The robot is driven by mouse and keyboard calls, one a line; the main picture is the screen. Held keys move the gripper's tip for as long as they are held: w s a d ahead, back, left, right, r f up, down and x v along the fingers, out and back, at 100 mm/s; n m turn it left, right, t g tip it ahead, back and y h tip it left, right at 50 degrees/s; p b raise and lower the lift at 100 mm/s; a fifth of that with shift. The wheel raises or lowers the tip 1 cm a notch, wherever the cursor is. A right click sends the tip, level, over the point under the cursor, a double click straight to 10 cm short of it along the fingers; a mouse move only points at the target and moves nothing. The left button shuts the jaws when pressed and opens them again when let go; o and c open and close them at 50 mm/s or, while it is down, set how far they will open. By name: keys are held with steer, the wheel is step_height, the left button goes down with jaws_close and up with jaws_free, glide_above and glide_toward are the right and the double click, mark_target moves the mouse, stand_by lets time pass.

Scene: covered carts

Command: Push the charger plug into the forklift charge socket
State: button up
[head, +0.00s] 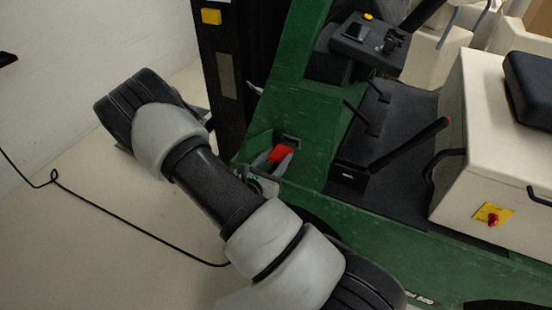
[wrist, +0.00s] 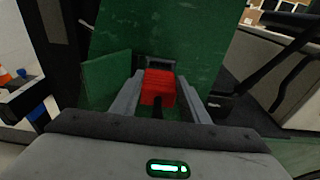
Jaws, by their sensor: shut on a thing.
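The charger plug (head: 281,154) is a red block held between the two grey fingers of my gripper (wrist: 160,97). In the wrist view the red plug (wrist: 158,86) sits centred between the fingers, with a dark cable end toward me. The plug's far end is at a dark-framed recess, the charge socket (wrist: 163,62), in the green forklift body (head: 296,116). I cannot tell how deep the plug sits in it. In the head view the socket (head: 291,140) shows just behind the plug. A green flap (wrist: 107,80) stands open left of the socket.
The forklift's black mast (head: 228,75) rises left of the socket. A black cable (head: 110,222) runs over the pale floor, which is open at left.

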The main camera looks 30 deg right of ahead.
mark_target(282, 152)
steer(key=shift+r+x, duration=0.15)
steer(key=shift+x, duration=0.75)
steer(key=shift+r+x, duration=0.1)
steer(key=shift+x, duration=0.8)
steer(key=o, duration=1.6)
steer(key=shift+d, duration=0.1)
steer(key=v, duration=1.7)
steer(key=shift+s, duration=0.15)
